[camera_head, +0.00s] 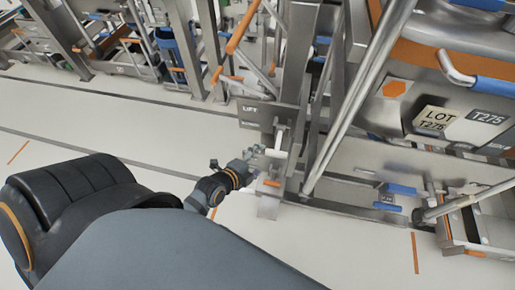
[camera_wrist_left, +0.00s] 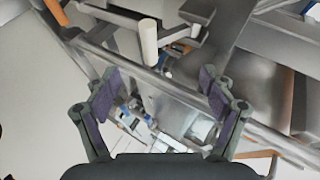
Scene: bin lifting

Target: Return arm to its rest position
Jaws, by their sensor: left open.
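My left gripper (camera_head: 252,158) is at the end of my left arm, close to the grey metal post with the LIFT plate (camera_head: 258,114). In the left wrist view the two fingers of the left gripper (camera_wrist_left: 157,92) are spread wide with nothing held between them. A pale cylindrical handle (camera_wrist_left: 148,42) stands beyond and above the gap, apart from the fingers. In the head view a pale handle (camera_head: 280,138) shows beside the gripper; whether they touch there is hard to tell. My right gripper is not in view.
A grey bin with a LOT label (camera_head: 434,119) stands at the upper right. An open bin (camera_head: 480,252) lies lower right. Slanted metal bars (camera_head: 350,105) stand right of the gripper. Racks line the back. The pale floor (camera_head: 100,125) left of the gripper is clear.

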